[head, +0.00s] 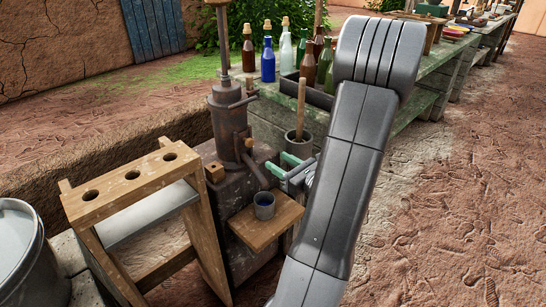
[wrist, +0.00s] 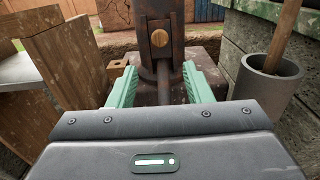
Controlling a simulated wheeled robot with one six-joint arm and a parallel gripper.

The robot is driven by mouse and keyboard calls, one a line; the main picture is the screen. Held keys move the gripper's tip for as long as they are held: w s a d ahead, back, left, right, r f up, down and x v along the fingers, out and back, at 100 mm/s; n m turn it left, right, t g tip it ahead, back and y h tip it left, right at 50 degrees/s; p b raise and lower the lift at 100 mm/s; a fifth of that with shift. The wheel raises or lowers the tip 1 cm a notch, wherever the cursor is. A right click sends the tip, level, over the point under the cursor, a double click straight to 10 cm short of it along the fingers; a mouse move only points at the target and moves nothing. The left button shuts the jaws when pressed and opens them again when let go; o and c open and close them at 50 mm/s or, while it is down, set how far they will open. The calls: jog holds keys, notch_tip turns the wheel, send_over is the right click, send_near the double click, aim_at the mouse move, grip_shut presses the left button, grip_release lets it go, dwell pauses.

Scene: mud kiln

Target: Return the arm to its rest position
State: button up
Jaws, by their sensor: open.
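My gripper (head: 296,172) is partly hidden behind my grey arm in the head view. In the wrist view my gripper (wrist: 158,88) shows two green fingers spread wide apart, with nothing between them. Beyond the fingers stands a rusty brown metal pump (wrist: 160,50) with a round wooden knob on its front. In the head view the pump (head: 229,120) stands to the left of my gripper. A small grey cup (head: 264,206) sits on a wooden shelf (head: 272,224) in front of the pump, just left of and below my gripper.
A wooden rack with holes (head: 130,185) stands at the left, near a metal bucket (head: 18,250). A grey pot with a wooden stick (head: 298,146) is close behind my gripper. Several bottles (head: 268,60) stand on a stone bench. The ground at the right (head: 460,200) is clear.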

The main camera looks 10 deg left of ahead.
aim_at(251, 142)
jog(key=shift+s+d, duration=0.1)
dwell(0.3)
jog(key=b+x, duration=0.1)
jog(key=x, duration=1.2)
jog(key=shift+w+a, duration=0.2)
jog(key=shift+a, duration=0.1)
jog(key=shift+w+a+r, duration=0.1)
jog(key=shift+w+r, duration=0.05)
jog(key=shift+r, duration=0.35)
